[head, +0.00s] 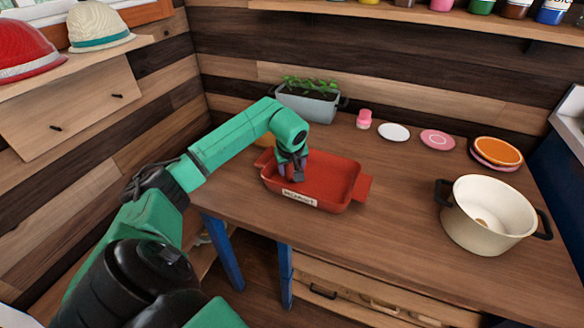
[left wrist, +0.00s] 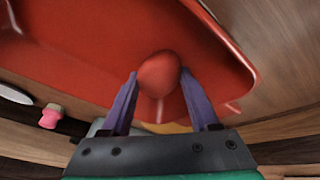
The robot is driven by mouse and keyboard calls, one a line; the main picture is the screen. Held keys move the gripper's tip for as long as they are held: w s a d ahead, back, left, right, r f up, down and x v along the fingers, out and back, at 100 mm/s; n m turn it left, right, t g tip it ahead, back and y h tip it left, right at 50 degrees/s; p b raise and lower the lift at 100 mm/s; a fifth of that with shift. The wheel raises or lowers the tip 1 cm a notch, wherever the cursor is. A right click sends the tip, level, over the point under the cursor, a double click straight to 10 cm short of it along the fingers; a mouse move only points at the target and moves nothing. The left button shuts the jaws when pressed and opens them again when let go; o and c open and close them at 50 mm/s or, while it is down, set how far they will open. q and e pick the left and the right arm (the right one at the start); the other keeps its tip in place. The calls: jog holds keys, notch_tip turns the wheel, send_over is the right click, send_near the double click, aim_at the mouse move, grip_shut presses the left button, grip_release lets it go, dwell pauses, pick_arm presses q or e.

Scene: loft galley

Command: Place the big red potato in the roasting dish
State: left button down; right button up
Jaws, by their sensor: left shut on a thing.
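The red roasting dish (head: 335,182) sits on the wooden counter, with a pale label on its front side. It fills much of the left wrist view (left wrist: 75,40). My left gripper (head: 293,172) is lowered over the left part of the dish. In the left wrist view its two purple fingers (left wrist: 158,85) are shut on the big red potato (left wrist: 158,72), one finger on each side. The dish's red floor shows behind the potato. I cannot tell whether the potato touches it. In the head view the gripper hides the potato. My right gripper is not in view.
A planter (head: 308,105) stands behind the dish. A pink bottle (head: 364,119), white plate (head: 394,132), pink plate (head: 437,140) and stacked orange dish (head: 497,151) line the back. A cream pot (head: 488,212) stands at right. The counter between dish and pot is clear.

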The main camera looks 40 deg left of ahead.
pick_arm(q)
jog(key=shift+c, duration=1.9)
grip_release()
jog(key=shift+o, duration=1.2)
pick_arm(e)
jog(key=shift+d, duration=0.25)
pick_arm(q)
jog(key=shift+r, duration=0.25)
jog(key=v, duration=1.1)
jog(key=shift+s+r, duration=0.2)
jog(key=shift+r, duration=0.15)
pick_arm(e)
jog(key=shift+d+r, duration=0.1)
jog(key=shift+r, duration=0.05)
pick_arm(q)
jog(key=shift+d, duration=0.1)
